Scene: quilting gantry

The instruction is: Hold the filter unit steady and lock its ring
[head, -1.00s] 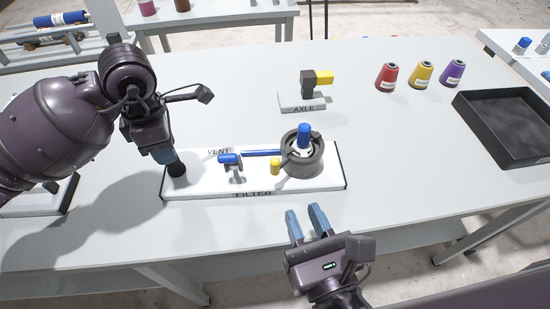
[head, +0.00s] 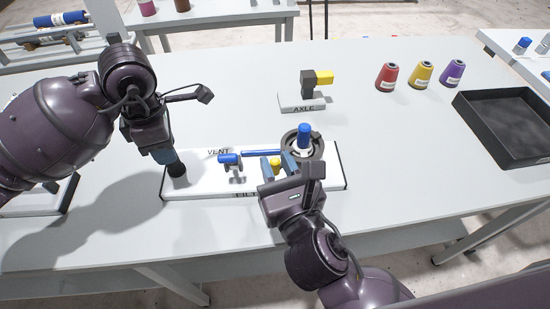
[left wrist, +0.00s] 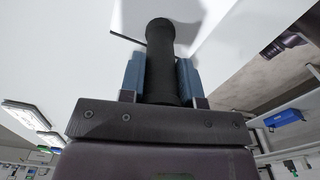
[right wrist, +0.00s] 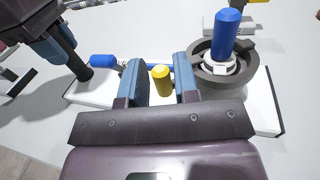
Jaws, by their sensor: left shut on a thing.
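The filter unit (head: 205,186) is a white board on the table, labelled FILTER and VENT. A black upright grip (head: 177,170) stands at its left end. My left gripper (head: 166,157) is shut on this grip, which also shows between its fingers in the left wrist view (left wrist: 161,65). The dark grey ring (head: 319,149) sits at the board's right end around a blue-topped post (head: 304,130). A yellow knob (right wrist: 162,80) stands beside the ring. My right gripper (right wrist: 158,72) is open with a finger on each side of the knob; contact is unclear.
A blue VENT handle (head: 229,158) lies just left of the knob, with a blue bar running toward the ring. The AXLE stand (head: 303,105) is behind. Several coloured spools and a black tray (head: 505,145) are at right.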

